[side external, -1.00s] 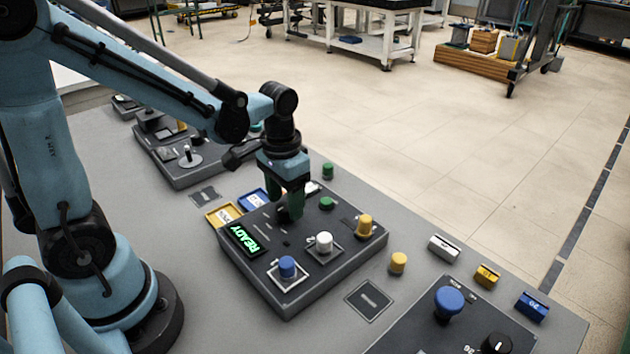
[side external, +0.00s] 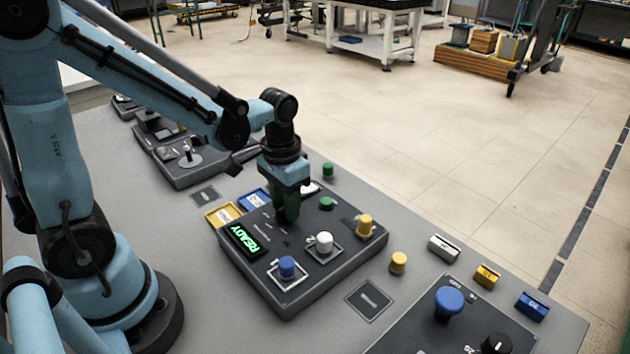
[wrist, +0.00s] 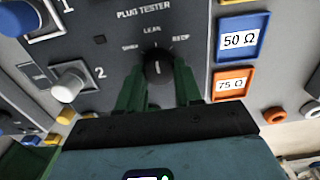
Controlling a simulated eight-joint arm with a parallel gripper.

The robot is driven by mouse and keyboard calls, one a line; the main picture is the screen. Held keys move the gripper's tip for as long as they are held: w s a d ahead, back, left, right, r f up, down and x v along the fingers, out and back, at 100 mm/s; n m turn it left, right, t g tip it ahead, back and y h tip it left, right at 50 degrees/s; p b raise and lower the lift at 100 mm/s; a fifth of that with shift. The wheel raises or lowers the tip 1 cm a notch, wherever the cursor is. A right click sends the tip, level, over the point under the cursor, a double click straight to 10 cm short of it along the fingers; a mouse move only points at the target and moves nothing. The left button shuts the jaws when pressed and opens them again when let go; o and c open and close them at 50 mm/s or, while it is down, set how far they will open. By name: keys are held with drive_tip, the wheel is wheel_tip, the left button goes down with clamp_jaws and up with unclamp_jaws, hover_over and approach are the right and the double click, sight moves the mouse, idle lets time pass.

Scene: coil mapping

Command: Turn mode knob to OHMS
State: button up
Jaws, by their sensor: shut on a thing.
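The mode knob (wrist: 157,62) is a small black dial on the panel marked PLUG TESTER in the wrist view. Its white line stands nearly upright, towards the middle label, LEAK. A small label sits on either side; the left one is too blurred to read surely. My gripper (wrist: 159,72) is shut on the knob, with a green finger at each side of it. In the side view my gripper (side external: 287,217) points down at the tester box (side external: 300,296), and its fingers hide the knob. A green READY display (side external: 244,239) is lit on the box.
Blue (side external: 287,267), white (side external: 324,242) and yellow (side external: 365,226) plugs stand on the box near the fingers. A blue 50 Ω tag (wrist: 242,41) and an orange 75 Ω tag (wrist: 231,86) lie beside the knob. Another panel (side external: 410,340) is at the front right.

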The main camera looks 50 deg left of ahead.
drive_tip(key=shift+n, duration=0.3)
drive_tip(key=n, duration=0.4)
drive_tip(key=shift+a+n, duration=0.1)
drive_tip(key=shift+n, duration=2)
drive_tip(key=o, duration=1)
drive_tip(key=shift+o, duration=0.2)
wheel_tip(320, 180, up, 12)
